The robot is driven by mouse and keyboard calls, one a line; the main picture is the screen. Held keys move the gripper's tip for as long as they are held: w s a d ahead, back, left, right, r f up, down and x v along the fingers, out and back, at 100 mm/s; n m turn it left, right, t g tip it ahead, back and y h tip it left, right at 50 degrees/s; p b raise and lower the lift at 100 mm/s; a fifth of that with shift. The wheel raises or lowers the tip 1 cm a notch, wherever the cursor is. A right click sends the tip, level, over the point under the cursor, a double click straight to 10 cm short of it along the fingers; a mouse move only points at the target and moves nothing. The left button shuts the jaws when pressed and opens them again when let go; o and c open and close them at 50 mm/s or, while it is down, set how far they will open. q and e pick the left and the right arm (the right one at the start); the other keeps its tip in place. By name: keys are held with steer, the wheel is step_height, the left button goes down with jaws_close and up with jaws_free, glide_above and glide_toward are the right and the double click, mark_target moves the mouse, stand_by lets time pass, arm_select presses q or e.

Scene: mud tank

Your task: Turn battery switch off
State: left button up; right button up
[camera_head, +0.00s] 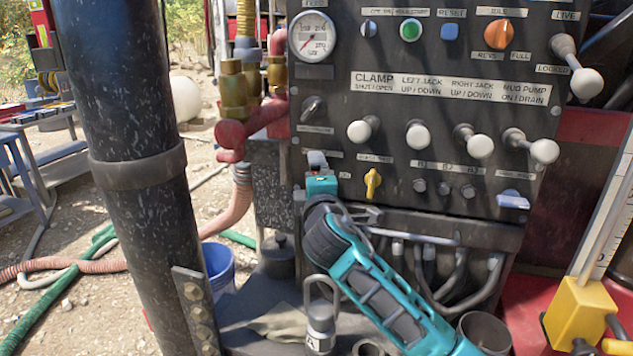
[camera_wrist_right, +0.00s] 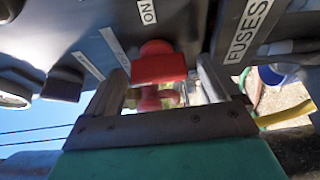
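In the right wrist view a red switch handle (camera_wrist_right: 158,67) sits on a dark panel face, with an "ON" label (camera_wrist_right: 148,11) close by. I take it to be the battery switch. My right gripper (camera_wrist_right: 163,80) is open, with one finger on each side of the red handle. A gap shows at the left finger; I cannot tell whether the right finger touches. In the head view my teal right gripper (camera_head: 320,180) is at the lower left edge of the control panel (camera_head: 440,150). The red switch is hidden there. My left gripper is not in view.
A "FUSES" label (camera_wrist_right: 250,30) is beside the right finger. A yellow knob (camera_head: 372,183) is just right of the gripper, with white-tipped levers (camera_head: 417,134) above. Red and brass pipe fittings (camera_head: 235,95) and a thick black column (camera_head: 125,120) stand to the left.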

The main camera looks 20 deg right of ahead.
steer(key=shift+s, duration=0.1)
steer(key=v, duration=1.2)
steer(key=shift+s+b, duration=0.3)
steer(key=shift+s, duration=0.1)
steer(key=s+d+f+m+g+y, duration=0.1)
steer(key=s+d+f+m+g, duration=0.1)
steer(key=s+f+m+g, duration=0.35)
steer(key=s+d+f+m+g+y, duration=0.1)
steer(key=s+d+f+m+g, duration=0.1)
steer(key=s+f, duration=0.65)
steer(key=s+f+m+g+y, duration=0.2)
steer(key=s+f+m+g, duration=0.45)
steer(key=s+f, duration=0.6)
steer(key=w+a+f+t+y, duration=0.1)
steer(key=w+a+f+t, duration=0.1)
steer(key=w+f+t, duration=0.4)
steer(key=shift+a+f+n+t+y, duration=0.3)
steer(key=shift+f+n+t+y, duration=0.1)
steer(key=shift+f+t, duration=0.25)
